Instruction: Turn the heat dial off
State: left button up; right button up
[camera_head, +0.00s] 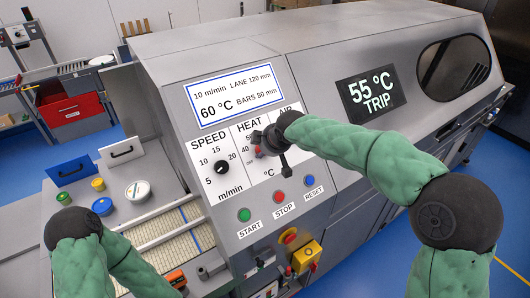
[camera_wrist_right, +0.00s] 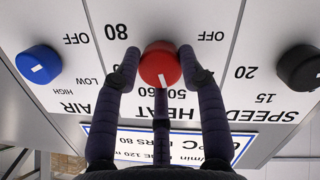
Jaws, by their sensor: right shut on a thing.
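The heat dial (camera_wrist_right: 160,65) is a red knob on the white control panel (camera_head: 252,177), shown upside down in the right wrist view. Its white mark points at the 50/60 lettering, away from the OFF label (camera_wrist_right: 211,36). In the head view only a bit of its red (camera_head: 259,153) shows behind my gripper. My right gripper (camera_wrist_right: 160,62) is shut on the heat dial, with a finger on each side of it. In the head view this gripper (camera_head: 271,141) covers much of the HEAT field. My left arm shows at the lower left; its gripper is out of view.
The black speed dial (camera_wrist_right: 299,66) and blue air dial (camera_wrist_right: 38,63) flank the heat dial. START (camera_head: 244,214), STOP (camera_head: 279,197) and RESET (camera_head: 309,181) buttons sit below.

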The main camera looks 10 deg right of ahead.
jog(key=n+b, duration=0.1)
jog(key=n, duration=0.3)
jog(key=shift+a+t+b, duration=0.1)
jog(key=shift+t+b, duration=0.2)
jog(key=shift+b, duration=0.1)
jog(key=n, duration=0.4)
jog(key=shift+s+n+t+h+b, duration=0.15)
jog(key=shift+n+t+h+b, duration=0.15)
jog(key=shift+n+t+b, duration=0.1)
jog(key=n, duration=0.4)
jog(key=shift+f+n+t, duration=0.2)
jog(key=shift+n+t, duration=0.1)
jog(key=n, duration=0.3)
jog(key=shift+s+f+n+t+p, duration=0.1)
jog(key=shift+n+t+p, duration=0.2)
jog(key=shift+n+p, duration=0.1)
jog(key=shift+f+n+y, duration=0.1)
jog(key=shift+n+y, duration=0.3)
jog(key=shift+n, duration=0.3)
jog(key=shift+f, duration=0.1)
jog(key=o, duration=1.1)
